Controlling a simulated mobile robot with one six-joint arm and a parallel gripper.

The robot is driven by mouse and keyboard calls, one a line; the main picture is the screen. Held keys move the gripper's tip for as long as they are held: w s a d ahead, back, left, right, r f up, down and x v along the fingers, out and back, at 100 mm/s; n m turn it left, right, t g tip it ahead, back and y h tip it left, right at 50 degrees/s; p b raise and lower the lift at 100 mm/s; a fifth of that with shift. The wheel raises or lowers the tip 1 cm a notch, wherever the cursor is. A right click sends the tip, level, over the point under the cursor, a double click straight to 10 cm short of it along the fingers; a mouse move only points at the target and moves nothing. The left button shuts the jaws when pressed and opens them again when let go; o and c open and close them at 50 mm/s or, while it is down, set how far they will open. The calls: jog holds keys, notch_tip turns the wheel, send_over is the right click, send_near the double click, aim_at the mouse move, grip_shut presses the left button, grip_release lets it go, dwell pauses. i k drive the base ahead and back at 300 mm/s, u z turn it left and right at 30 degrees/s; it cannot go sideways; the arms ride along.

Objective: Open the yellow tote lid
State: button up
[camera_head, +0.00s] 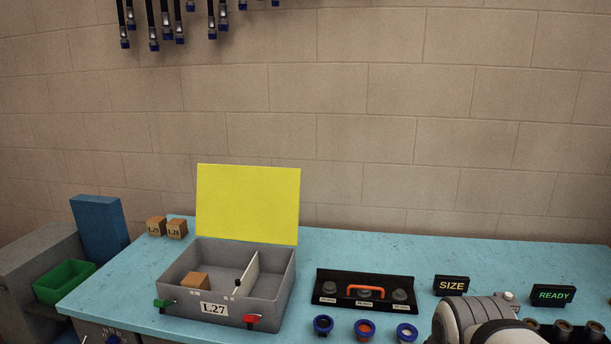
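The yellow lid (248,203) stands raised and nearly upright at the back edge of the grey tote (276,289), labelled L.27. The tote is open, and a divider (246,272) splits its inside. A small brown block (195,281) lies in the left compartment. A green latch (163,304) and a red latch (252,320) sit at the tote's front corners. Part of my arm shows at the bottom right, away from the tote. My gripper is not in view.
Two brown blocks (177,229) stand behind the tote at left. A black tray (324,289) with an orange handle (366,291) lies to its right, with blue-ringed fittings (365,328) in front. SIZE (451,285) and READY (553,295) signs stand further right. Hoses (167,24) hang above.

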aim_at(239, 202)
jog(key=i, duration=1)
jog(key=z, duration=0.05)
